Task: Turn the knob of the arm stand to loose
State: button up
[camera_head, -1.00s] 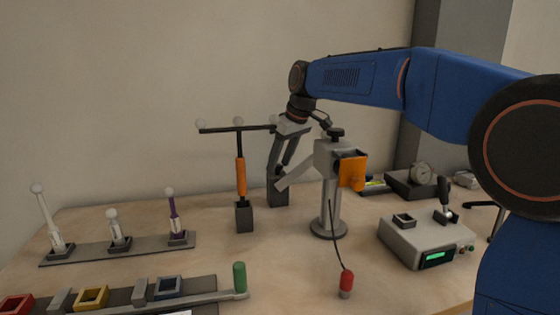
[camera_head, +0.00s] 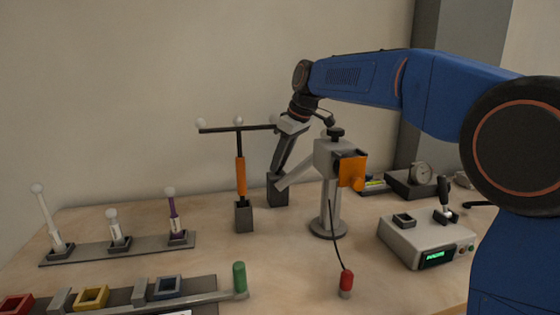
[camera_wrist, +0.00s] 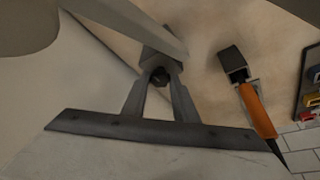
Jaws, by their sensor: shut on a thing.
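The arm stand (camera_head: 329,208) is a grey post on a round base with a grey head. A black knob (camera_head: 336,133) sits on top of the head, and an orange part (camera_head: 352,170) is on its front. A light grey bar (camera_head: 297,177) slopes down-left from the head; it also shows in the wrist view (camera_wrist: 130,20). My gripper (camera_head: 275,177) points down at the bar's lower end, left of the black knob and apart from it.
A dark block (camera_head: 277,195) stands under my fingertips. A T-shaped tool with an orange handle (camera_head: 240,176) stands close left. A box with a green display (camera_head: 425,243) is at right. Open table lies between.

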jog(key=n, duration=0.1)
jog(key=n+g, duration=0.1)
jog(key=n, duration=0.1)
jog(key=shift+w+d+n+y, duration=0.1)
jog(key=shift+w+n+y, duration=0.1)
jog(key=shift+n+y, duration=0.15)
jog(key=n+g, duration=0.1)
jog(key=n, duration=0.1)
jog(key=n+g, duration=0.1)
jog(key=n, duration=0.1)
jog(key=shift+w+n, duration=0.2)
jog(key=shift+n, duration=0.05)
jog(key=n, duration=0.2)
jog(key=n+g+h, duration=0.1)
jog(key=n, duration=0.1)
jog(key=shift+w+g, duration=0.15)
jog(key=shift+g, duration=0.15)
jog(key=shift+w+a+n+g+h, duration=0.1)
jog(key=shift+n+g+h, duration=0.15)
jog(key=shift+n, duration=0.8)
jog(key=shift+a+n+g+h, duration=0.1)
jog(key=shift+n+g, duration=0.15)
jog(key=shift+n, duration=0.8)
jog(key=o, duration=1.1)
jog(key=shift+c, duration=0.2)
jog(key=shift+r, duration=0.15)
